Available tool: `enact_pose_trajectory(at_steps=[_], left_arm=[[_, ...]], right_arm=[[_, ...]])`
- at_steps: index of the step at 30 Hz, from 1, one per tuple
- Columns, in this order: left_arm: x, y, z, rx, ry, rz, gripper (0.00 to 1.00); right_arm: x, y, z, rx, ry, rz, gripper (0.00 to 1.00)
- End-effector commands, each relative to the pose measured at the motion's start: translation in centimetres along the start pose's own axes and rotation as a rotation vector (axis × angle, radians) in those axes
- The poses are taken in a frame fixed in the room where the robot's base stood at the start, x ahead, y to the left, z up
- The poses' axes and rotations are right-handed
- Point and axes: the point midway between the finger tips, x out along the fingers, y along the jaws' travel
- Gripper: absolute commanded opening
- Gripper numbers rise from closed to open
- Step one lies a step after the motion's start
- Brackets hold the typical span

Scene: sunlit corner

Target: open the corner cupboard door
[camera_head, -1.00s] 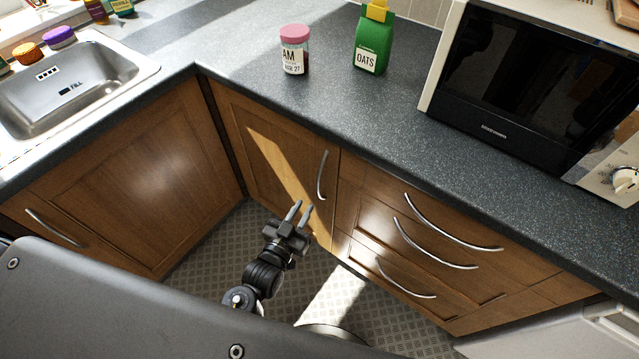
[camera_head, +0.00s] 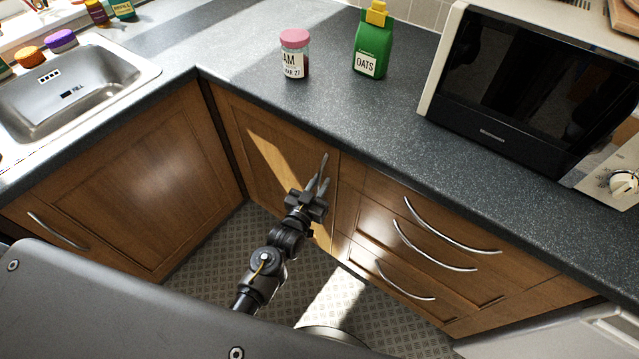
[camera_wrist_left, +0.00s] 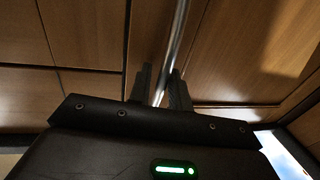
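The corner cupboard door (camera_head: 250,150) is brown wood, left of the drawers, and looks closed, with a bright sun patch across it. Its curved metal handle (camera_wrist_left: 178,38) is on the door's right side; in the head view my gripper mostly covers it. My left gripper (camera_head: 324,169) is at the handle. In the left wrist view its two dark fingers (camera_wrist_left: 160,84) stand on either side of the handle bar, with a small gap showing, so it looks open around the bar. My right gripper is in neither view.
Drawers with curved handles (camera_head: 434,246) adjoin the door on the right. Another cupboard door (camera_head: 150,180) meets the corner on the left. The worktop (camera_head: 250,70) overhangs, bearing a jar (camera_head: 295,66), an oats pack (camera_head: 372,45) and a microwave (camera_head: 520,90). The floor before the door is clear.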

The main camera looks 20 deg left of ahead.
Motion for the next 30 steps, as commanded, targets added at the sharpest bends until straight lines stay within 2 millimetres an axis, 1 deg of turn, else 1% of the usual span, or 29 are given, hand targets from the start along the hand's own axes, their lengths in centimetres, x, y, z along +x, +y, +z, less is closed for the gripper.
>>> enact_pose_trajectory(at_steps=[2, 6, 7, 17, 20, 23, 26, 30], left_arm=[[0.0, 0.0, 0.0, 0.0, 0.0, 0.0, 0.2], [0.0, 0.0, 0.0, 0.0, 0.0, 0.0, 0.01], [0.0, 0.0, 0.0, 0.0, 0.0, 0.0, 0.0], [-0.3, -0.1, 0.0, 0.001, 0.0, 0.005, 0.0], [-1.1, -0.5, 0.0, 0.004, 0.0, 0.021, 0.0], [-2.5, -1.2, -0.1, 0.008, 0.0, 0.051, 0.0], [-4.5, -1.9, -0.1, 0.01, 0.0, 0.097, 0.0], [-7.2, -2.4, -0.1, 0.012, 0.001, 0.2, 0.0]], right_arm=[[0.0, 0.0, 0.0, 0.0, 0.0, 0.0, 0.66], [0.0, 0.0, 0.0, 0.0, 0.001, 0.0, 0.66], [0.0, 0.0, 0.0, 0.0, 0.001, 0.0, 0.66], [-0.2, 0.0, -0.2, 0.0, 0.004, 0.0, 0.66], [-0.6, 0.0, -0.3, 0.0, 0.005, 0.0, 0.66], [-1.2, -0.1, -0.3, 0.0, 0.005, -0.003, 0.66], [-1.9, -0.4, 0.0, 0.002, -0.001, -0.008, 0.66], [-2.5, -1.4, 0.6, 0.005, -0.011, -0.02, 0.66]])
